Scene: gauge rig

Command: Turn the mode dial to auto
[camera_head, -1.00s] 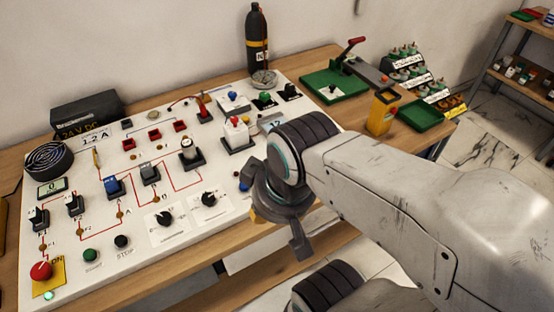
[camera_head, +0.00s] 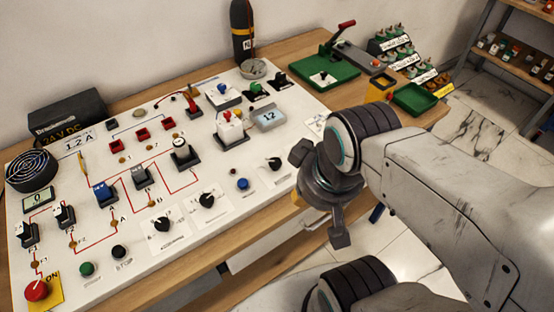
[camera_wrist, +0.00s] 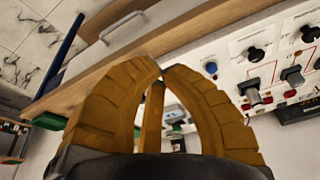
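Three black dials on white plates are on the white panel (camera_head: 110,268): a left one (camera_head: 162,224), a middle one (camera_head: 206,201) and a right one (camera_head: 274,163). Their lettering is too small to read, so I cannot tell which is the mode dial. In the head view my wrist, right of the right dial, hides most of the fingers.
A blue button (camera_head: 242,184) sits between the middle and right dials. Black and green buttons (camera_head: 87,269), switches and a red knob (camera_head: 36,290) crowd the panel's left. A green tray (camera_head: 416,97) is at the right.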

